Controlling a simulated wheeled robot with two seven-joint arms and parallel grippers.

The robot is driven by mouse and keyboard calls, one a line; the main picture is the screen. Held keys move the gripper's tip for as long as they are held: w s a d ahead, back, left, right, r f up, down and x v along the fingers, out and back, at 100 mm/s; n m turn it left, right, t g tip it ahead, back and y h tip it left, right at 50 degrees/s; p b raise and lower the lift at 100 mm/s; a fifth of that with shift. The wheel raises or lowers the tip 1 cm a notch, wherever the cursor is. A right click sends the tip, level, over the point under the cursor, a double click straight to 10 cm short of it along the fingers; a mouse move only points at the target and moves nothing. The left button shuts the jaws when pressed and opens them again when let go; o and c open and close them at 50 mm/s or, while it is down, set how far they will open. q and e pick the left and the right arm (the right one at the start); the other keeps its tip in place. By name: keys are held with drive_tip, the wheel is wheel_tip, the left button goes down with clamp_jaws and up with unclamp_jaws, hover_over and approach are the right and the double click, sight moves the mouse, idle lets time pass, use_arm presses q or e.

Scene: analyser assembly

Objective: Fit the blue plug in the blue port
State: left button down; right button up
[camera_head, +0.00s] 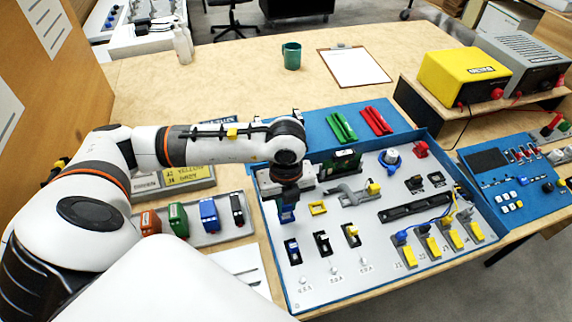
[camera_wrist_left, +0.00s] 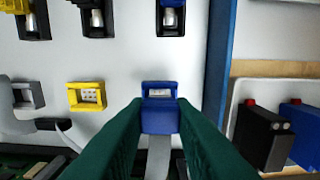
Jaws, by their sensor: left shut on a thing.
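My left gripper (camera_head: 287,203) points down over the left part of the grey panel and is shut on the blue plug (camera_head: 287,215). In the left wrist view the plug (camera_wrist_left: 160,117) sits between the two dark green fingers (camera_wrist_left: 160,132). The blue port (camera_wrist_left: 160,88), a blue frame on the panel, shows directly beyond the plug in that view and is partly covered by it. The plug lines up sideways with the port; whether they touch I cannot tell. In the head view, the gripper and plug hide the port. My right gripper is not in view.
A yellow port (camera_head: 317,208) lies beside the blue one, with a grey plug and cable past it. Several rocker switches (camera_head: 322,243) stand nearer the panel's front. A tray (camera_head: 207,238) left of the panel holds coloured blocks. The panel's blue rim (camera_wrist_left: 217,75) runs close by.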

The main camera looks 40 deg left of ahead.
use_arm(q)
drive_tip(key=shift+f, duration=0.15)
drive_tip(key=shift+f+b, duration=0.5)
drive_tip(key=shift+b, duration=0.05)
drive_tip(key=shift+f+b, duration=0.45)
drive_tip(key=shift+f, duration=0.05)
idle(0.4)
drive_tip(key=c, duration=0.8)
unclamp_jaws()
drive_tip(key=shift+c, duration=0.2)
drive_tip(key=shift+r, duration=0.15)
drive_tip(key=shift+r+p, duration=2.45)
drive_tip(key=shift+r, duration=1)
